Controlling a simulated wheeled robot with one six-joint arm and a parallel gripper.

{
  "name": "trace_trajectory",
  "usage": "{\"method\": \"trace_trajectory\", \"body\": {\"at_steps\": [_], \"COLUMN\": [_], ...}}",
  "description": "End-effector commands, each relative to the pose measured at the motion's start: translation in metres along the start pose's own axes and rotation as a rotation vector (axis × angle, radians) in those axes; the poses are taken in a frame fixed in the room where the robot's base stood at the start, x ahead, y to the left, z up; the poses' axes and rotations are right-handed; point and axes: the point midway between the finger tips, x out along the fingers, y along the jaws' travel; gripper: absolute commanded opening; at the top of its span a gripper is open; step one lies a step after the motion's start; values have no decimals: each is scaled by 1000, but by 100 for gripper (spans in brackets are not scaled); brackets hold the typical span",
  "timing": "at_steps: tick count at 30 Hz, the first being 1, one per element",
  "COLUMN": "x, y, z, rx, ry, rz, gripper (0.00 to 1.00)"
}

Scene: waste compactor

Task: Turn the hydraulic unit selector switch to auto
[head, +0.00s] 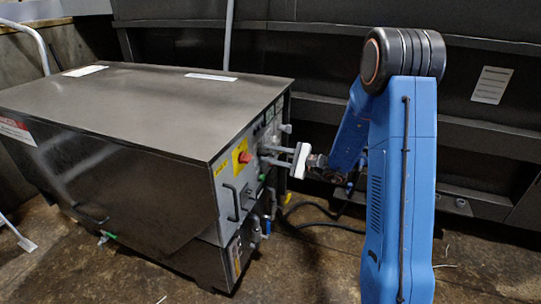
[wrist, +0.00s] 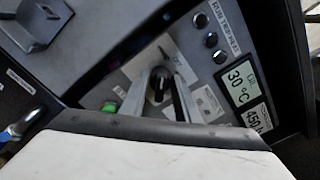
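The selector switch (wrist: 158,84) is a black knob on a pale label plate in the wrist view. My gripper (wrist: 162,77) has its two grey fingers on either side of the knob, spread apart. I cannot tell whether either finger touches it. In the head view my gripper (head: 264,155) reaches left to the control panel (head: 228,189) on the end of the hydraulic unit (head: 150,105). There the fingers also show a gap, and they hide the switch.
A green button (wrist: 109,107) is beside the switch, and a display (wrist: 241,82) reads 30 °C. A red knob on a yellow plate (head: 244,157) and a black handle (head: 231,202) are on the panel. Hoses (head: 310,207) lie on the floor below.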

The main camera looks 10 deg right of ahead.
Motion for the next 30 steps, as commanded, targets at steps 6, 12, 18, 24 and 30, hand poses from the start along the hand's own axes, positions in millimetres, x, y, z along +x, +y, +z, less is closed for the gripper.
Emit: {"method": "trace_trajectory", "body": {"at_steps": [6,12,18,24,30], "x": [0,0,0,-1,-1], "y": [0,0,0,0,0], "z": [0,0,0,0,0], "rx": [0,8,63,192,375], "ry": [0,0,0,0,0], "rz": [0,0,0,1,1], "gripper": [2,2,2,2,2]}}
